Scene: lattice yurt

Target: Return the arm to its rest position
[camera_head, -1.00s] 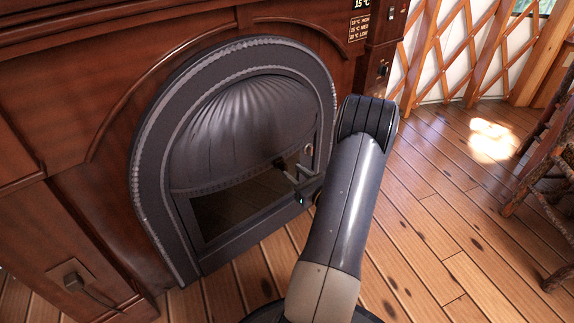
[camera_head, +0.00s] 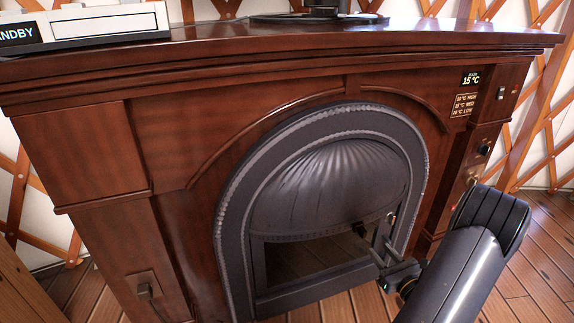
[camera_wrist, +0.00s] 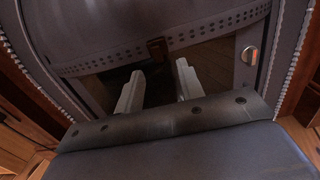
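My arm (camera_head: 470,255) reaches in from the lower right in the head view, bent at a dark ribbed joint. My gripper (camera_head: 380,246) is in front of the lower right part of the arched fireplace door. In the wrist view my gripper (camera_wrist: 159,70) has its two pale fingers apart, with nothing between them. The fingers point at the dark window (camera_wrist: 208,62) under the door's perforated metal band. I cannot tell whether they touch the door.
The grey metal fireplace (camera_head: 330,190) sits in a wooden surround (camera_head: 160,130) close to the gripper. A small latch (camera_wrist: 250,55) is right of the fingers. A white box (camera_head: 110,22) and a dark stand (camera_head: 320,17) rest on the mantel. Wooden floor (camera_head: 535,270) is open at right.

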